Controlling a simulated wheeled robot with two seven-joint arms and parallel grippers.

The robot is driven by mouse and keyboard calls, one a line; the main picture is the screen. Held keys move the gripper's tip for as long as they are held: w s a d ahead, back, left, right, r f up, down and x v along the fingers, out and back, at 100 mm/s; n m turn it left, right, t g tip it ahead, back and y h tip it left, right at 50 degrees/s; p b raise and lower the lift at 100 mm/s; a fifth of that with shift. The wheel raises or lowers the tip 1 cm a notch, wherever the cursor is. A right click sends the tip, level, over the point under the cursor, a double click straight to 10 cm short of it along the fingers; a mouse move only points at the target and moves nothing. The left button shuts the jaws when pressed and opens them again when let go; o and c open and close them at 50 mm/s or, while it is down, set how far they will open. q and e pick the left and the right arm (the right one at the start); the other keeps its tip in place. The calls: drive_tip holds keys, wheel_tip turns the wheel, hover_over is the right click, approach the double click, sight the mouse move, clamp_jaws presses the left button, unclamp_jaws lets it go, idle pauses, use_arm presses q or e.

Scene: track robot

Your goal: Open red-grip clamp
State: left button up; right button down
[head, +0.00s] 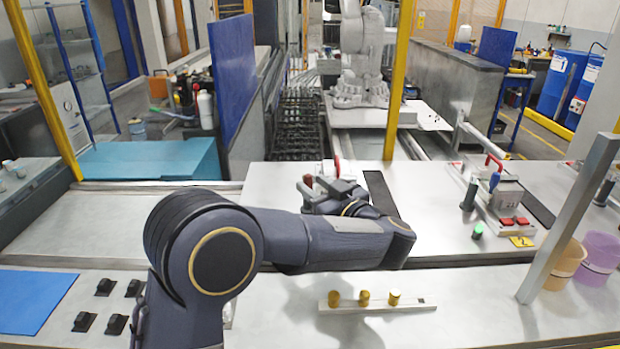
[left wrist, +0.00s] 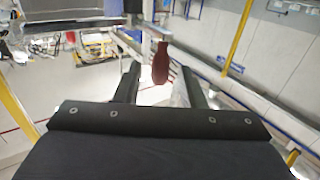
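The clamp's dark red grip (head: 308,181) stands upright at the middle of the metal table in the head view. In the left wrist view the grip (left wrist: 160,64) is between my left gripper's two fingers, with a visible gap on each side. My left gripper (head: 322,187) is open, and its fingers point at the grip from the near side. The clamp's lower body is mostly hidden behind my gripper and arm. My right gripper is not in view.
A second fixture (head: 503,196) with a blue handle and red pads stands at the right. A bar with yellow pegs (head: 350,306) lies in front of my arm. Orange (head: 567,265) and purple (head: 598,262) cups stand by a slanted grey post (head: 570,218). A yellow post (head: 399,80) rises behind the table.

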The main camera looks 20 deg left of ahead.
use_arm(q)
drive_tip(key=shift+x, duration=1.4)
clamp_jaws()
